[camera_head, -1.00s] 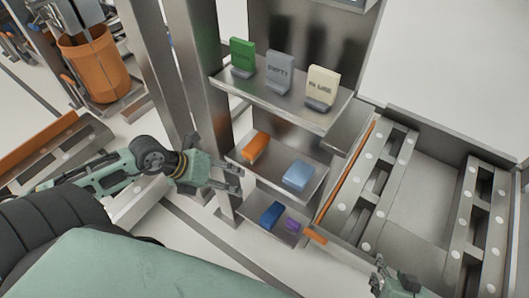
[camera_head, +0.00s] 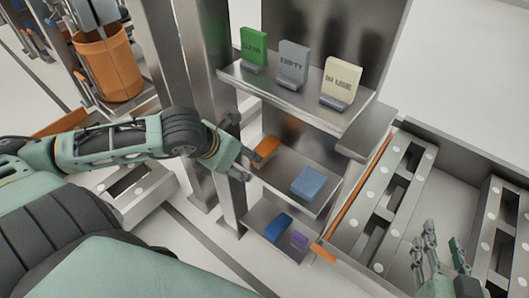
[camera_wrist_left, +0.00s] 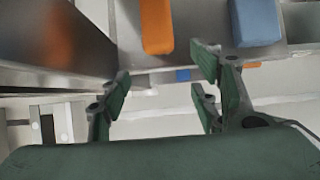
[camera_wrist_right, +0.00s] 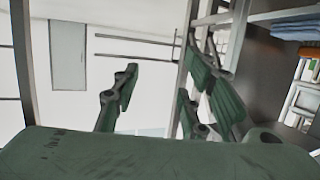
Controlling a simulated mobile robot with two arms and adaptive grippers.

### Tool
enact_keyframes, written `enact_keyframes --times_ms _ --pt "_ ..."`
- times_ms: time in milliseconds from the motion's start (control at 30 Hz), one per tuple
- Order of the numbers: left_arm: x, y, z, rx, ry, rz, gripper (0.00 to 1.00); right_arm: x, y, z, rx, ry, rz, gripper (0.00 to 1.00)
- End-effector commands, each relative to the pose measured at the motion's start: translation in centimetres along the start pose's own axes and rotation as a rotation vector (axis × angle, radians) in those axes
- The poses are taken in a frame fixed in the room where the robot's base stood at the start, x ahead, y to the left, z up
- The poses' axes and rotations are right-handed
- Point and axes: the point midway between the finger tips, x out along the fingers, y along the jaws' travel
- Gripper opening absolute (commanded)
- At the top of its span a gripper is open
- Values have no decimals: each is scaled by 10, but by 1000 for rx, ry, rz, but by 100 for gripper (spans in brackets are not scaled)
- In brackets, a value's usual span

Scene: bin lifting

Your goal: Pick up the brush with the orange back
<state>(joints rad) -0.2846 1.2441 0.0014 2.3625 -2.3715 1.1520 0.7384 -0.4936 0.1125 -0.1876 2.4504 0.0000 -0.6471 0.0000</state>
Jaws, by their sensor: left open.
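The brush with the orange back (camera_head: 266,148) lies on the middle shelf (camera_head: 288,190), at its left end. It also shows in the left wrist view (camera_wrist_left: 157,26), ahead of the fingers. My right gripper (camera_head: 440,252) is open and empty at the lower right, over the roller frame.
A blue brush (camera_head: 309,184) lies right of the orange one. The lower shelf holds a dark blue item (camera_head: 278,227) and a purple one (camera_head: 299,240). Green, grey and cream signs (camera_head: 342,82) stand on the top shelf. A metal post (camera_head: 205,90) stands left of the shelves.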

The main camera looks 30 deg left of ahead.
Motion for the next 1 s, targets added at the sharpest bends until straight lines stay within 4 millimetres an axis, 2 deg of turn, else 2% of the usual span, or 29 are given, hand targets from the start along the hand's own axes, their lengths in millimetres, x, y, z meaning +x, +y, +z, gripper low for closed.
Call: enact_keyframes --times_ms 300,667,1000 --pt "13 0 22 -2 -5 0 57 2 -2 -15 1 73 -4 40" --pt "33 -1 53 -2 -4 -2 57 2 -2 -21 1 102 -5 40" --pt "45 -1 66 0 0 -2 57 2 -3 -22 1 114 -6 40"
